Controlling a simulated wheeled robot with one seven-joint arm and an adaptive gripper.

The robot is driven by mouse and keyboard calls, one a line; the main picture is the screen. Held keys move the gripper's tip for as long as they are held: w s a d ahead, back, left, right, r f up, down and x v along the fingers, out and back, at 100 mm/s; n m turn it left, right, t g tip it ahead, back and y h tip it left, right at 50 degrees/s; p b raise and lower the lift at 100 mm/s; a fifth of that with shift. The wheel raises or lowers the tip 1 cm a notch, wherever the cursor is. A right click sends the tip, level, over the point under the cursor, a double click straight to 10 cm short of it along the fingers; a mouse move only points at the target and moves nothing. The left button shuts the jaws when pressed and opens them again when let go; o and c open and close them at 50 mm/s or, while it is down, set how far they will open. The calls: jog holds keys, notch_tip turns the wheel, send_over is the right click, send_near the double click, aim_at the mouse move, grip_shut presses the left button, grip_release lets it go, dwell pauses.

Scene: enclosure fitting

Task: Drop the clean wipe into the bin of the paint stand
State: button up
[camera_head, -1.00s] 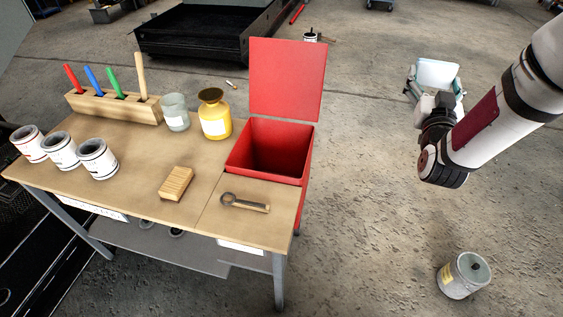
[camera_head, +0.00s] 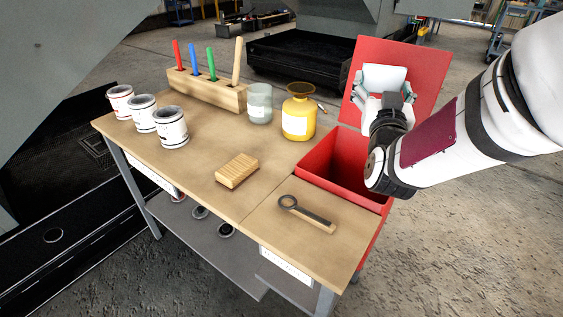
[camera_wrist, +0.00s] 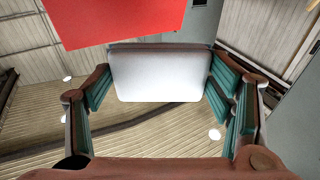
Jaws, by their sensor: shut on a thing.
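The clean wipe (camera_head: 386,79) is a flat white piece with rounded corners. My gripper (camera_head: 384,84) is shut on it, with a finger on each side. In the wrist view the wipe (camera_wrist: 160,74) sits between the green-padded fingers. The red bin (camera_head: 332,163) is at the right end of the paint stand (camera_head: 190,143), with its lid (camera_head: 427,70) standing open behind. In the head view my gripper and wrist overlap the bin's right part and the lid. Part of the bin's opening is hidden by my wrist. The lid (camera_wrist: 115,18) also shows in the wrist view.
On the stand are a wooden block (camera_head: 237,170), a loop-ended tool (camera_head: 306,213), several white cans, a glass jar (camera_head: 260,103), a yellow bottle (camera_head: 299,112) and a rack (camera_head: 207,92) of coloured sticks. Open floor lies right of the stand.

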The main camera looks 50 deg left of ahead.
jog(key=shift+f+b, duration=0.8)
jog(key=shift+f, duration=2.1)
jog(key=o, duration=1.3)
jog(key=shift+d, duration=0.1)
jog(key=v, duration=1.2)
jog(key=shift+w+r, duration=0.1)
